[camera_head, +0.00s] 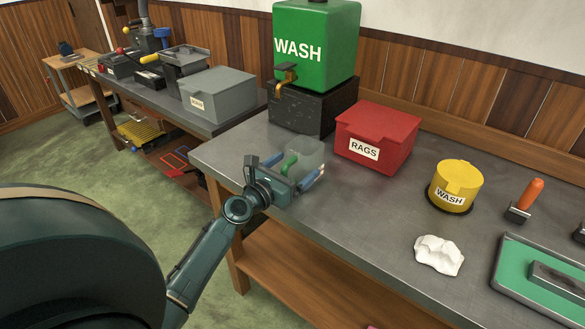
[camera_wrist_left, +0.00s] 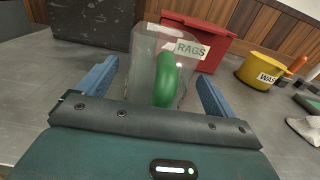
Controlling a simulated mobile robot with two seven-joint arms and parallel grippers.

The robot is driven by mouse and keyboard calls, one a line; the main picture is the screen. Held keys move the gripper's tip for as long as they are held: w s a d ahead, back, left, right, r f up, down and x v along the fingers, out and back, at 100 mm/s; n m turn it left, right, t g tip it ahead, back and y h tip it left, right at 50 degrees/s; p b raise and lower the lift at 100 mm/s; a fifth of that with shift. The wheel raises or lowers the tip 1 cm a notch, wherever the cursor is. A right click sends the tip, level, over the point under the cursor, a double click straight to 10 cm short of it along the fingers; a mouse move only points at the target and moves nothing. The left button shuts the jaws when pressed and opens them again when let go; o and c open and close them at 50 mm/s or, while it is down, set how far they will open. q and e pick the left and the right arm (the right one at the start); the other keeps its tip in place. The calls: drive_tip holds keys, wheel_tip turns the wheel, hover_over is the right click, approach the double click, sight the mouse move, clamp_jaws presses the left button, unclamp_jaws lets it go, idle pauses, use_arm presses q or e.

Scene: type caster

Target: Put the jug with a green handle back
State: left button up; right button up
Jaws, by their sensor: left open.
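The clear jug with a green handle (camera_head: 305,152) stands upright on the grey bench in front of the black block. Its green handle (camera_wrist_left: 165,80) faces my left gripper in the left wrist view. My left gripper (camera_head: 297,171) is open, with its blue fingers spread to either side of the jug. In the left wrist view the fingers (camera_wrist_left: 157,82) show apart at left and right, with the handle between them and not clamped. The gripper hides the lower part of the jug. My right gripper is not in view.
A green WASH tank (camera_head: 325,45) with a brass tap stands on a black block (camera_head: 310,108) behind the jug. A red RAGS box (camera_head: 377,138) is right of it. A yellow WASH can (camera_head: 455,185), white cloth (camera_head: 438,256) and green tray (camera_head: 520,285) lie further right.

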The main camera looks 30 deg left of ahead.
use_arm(q)
drive_tip(key=shift+r, duration=0.15)
drive_tip(key=s+b, duration=0.1)
drive_tip(key=s, duration=1)
drive_tip(key=s+d+f+n+g+h, duration=0.1)
drive_tip(key=s+d+f+n+g, duration=0.1)
drive_tip(key=s+d+f+n, duration=0.2)
drive_tip(key=s+d+f+n+g+h, duration=0.1)
drive_tip(key=s+d+f+n, duration=0.4)
drive_tip(key=d+n, duration=0.6)
drive_tip(key=s+d+f+n+g, duration=0.4)
drive_tip(key=s+d+f+n, duration=0.1)
drive_tip(key=n, duration=1.3)
drive_tip(key=d+f, duration=0.1)
drive_tip(key=d, duration=0.1)
drive_tip(key=shift+d+h, duration=0.3)
drive_tip(key=shift+h, duration=0.1)
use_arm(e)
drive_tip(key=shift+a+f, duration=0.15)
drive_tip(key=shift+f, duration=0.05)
use_arm(q)
drive_tip(key=shift+r, duration=0.1)
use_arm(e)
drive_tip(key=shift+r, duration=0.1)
